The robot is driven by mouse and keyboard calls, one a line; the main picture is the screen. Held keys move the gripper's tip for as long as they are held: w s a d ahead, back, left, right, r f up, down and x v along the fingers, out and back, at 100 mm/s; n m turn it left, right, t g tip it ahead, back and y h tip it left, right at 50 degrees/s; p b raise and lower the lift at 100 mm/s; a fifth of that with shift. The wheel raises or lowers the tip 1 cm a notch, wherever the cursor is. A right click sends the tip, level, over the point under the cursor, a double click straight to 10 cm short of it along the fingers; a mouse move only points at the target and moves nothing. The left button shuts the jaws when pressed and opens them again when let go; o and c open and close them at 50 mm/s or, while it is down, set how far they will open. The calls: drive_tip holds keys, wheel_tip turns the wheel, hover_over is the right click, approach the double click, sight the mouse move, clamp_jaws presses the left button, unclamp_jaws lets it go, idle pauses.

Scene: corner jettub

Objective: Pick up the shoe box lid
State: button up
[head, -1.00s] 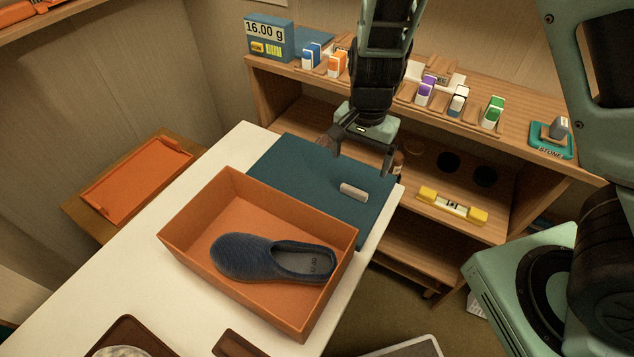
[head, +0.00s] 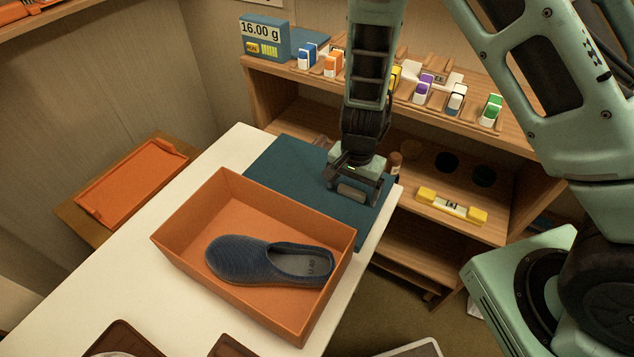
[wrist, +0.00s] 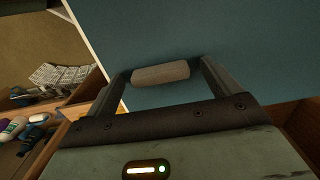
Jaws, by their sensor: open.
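The shoe box lid (head: 285,172) appears to be the flat blue panel lying on the white table, with a short grey handle (head: 350,192) on top. My gripper (head: 351,190) is open and low over the lid, with a finger at each end of the handle. In the wrist view the handle (wrist: 160,72) lies between the open fingers, with the blue lid (wrist: 255,40) behind it. I cannot tell whether the fingers touch it. The orange shoe box (head: 190,250) stands open in front of the lid, with a blue shoe (head: 245,262) inside.
The white table (head: 120,290) has free room left of the box. An orange tray (head: 135,185) lies on a wooden surface at the left.

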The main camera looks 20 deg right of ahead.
drive_tip(key=c, duration=1.1)
